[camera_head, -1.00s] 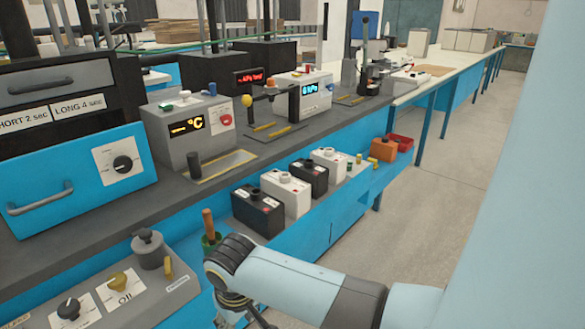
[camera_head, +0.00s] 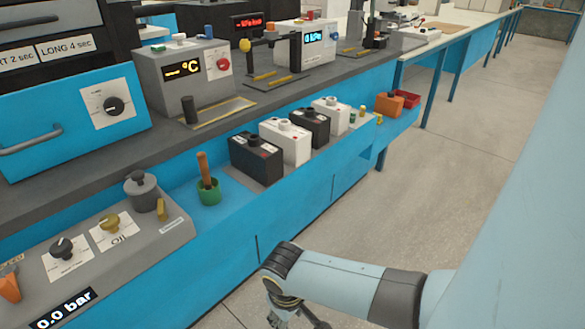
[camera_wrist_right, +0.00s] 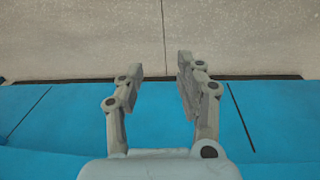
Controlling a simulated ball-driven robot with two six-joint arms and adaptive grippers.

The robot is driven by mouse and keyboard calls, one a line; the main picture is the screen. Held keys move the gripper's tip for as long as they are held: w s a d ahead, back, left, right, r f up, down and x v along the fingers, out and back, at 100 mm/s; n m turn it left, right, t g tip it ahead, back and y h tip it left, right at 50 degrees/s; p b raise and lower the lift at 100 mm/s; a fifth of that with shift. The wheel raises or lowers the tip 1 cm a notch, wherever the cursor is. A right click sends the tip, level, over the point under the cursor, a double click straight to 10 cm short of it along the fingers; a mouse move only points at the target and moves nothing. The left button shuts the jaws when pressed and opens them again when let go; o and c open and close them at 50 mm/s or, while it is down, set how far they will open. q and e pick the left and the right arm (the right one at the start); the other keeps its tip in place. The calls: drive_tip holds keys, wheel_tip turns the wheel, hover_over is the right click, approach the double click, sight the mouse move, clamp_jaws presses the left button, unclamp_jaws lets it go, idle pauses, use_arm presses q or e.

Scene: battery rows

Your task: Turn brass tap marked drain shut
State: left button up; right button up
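A grey sloped panel (camera_head: 150,248) at the lower left of the head view carries a brass knob (camera_head: 112,223) on a white plate whose lettering looks like "Oil". A small upright brass handle (camera_head: 161,209) stands to its right, above a white label too small to read. I cannot tell which brass piece is marked drain. My right gripper (camera_head: 290,319) is right of the panel, apart from it, partly cut off by the bottom edge. In the right wrist view its two fingers (camera_wrist_right: 158,68) are apart with nothing between them. My left gripper is out of view.
A black knob (camera_head: 62,248), an orange lever (camera_head: 9,286) and a "0.0 bar" display (camera_head: 64,308) are also on the panel. A grey weight-like cylinder (camera_head: 141,194) and a green cup (camera_head: 208,193) with a wooden handle stand behind. Several batteries (camera_head: 257,160) line the blue shelf. The floor at right is clear.

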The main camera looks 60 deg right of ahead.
idle(0.6)
drive_tip(key=m+t+h+p, duration=0.25)
drive_tip(key=m+p, duration=0.25)
drive_tip(key=p, duration=1.7)
approach(160, 206)
drive_tip(key=shift+t+y, duration=0.35)
drive_tip(key=shift+y, duration=0.1)
drive_tip(key=b+x, duration=0.3)
drive_tip(key=b, duration=0.1)
drive_tip(key=b+x, duration=0.3)
drive_tip(key=b, duration=0.1)
drive_tip(key=b+x, duration=0.3)
drive_tip(key=b, duration=0.2)
drive_tip(key=shift+s+d+f, duration=0.15)
drive_tip(key=shift+s+d, duration=0.15)
drive_tip(key=shift+d, duration=0.15)
drive_tip(key=shift+c, duration=0.4)
clamp_jaws()
